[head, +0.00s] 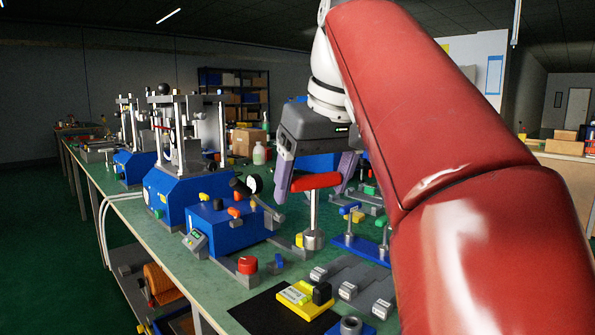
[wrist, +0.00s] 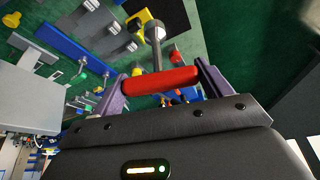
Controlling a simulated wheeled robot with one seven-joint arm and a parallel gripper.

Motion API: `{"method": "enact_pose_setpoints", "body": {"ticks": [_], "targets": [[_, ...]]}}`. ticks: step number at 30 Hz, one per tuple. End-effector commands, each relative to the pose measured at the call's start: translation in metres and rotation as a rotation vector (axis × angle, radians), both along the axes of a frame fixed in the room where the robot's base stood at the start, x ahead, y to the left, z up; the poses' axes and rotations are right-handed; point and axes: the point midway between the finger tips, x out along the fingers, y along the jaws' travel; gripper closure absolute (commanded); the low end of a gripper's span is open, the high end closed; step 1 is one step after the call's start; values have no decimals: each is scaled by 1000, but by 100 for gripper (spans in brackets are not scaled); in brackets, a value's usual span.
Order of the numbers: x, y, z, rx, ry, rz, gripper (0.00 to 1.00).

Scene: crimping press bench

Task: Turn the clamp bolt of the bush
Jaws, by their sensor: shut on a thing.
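My gripper (head: 315,178) has its two purple fingers shut on the red crossbar handle (head: 316,181) of a T-shaped tool, one finger at each end. The tool's steel shaft (head: 313,213) points down to a wider round metal end (head: 313,239) among the bench parts; I cannot tell whether it stands on something. In the wrist view the red handle (wrist: 160,80) spans my gripper (wrist: 161,88), and the shaft runs to its round end (wrist: 155,30). A grey ring-shaped part (head: 350,325) on a blue base is at the bottom edge. I cannot clearly make out a clamp bolt.
A blue press (head: 180,195) with steel columns stands at left. A blue box with levers (head: 225,228) is left of the tool. A yellow block (head: 304,299), a red button (head: 247,265) and grey blocks (head: 365,285) stand close in front. A blue rack (head: 360,248) is at right.

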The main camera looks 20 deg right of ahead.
Motion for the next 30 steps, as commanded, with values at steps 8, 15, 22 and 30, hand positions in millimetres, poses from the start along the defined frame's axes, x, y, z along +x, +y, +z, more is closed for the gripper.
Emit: {"method": "enact_pose_setpoints", "body": {"ticks": [8, 15, 22, 30], "targets": [[-56, -51, -38, -4, -1, -720, 47], [-96, -78, -61, -3, 0, -1176, 47], [-107, -85, -67, -1, -1, -1310, 47], [-107, -84, -67, 0, -1, -1310, 47]]}}
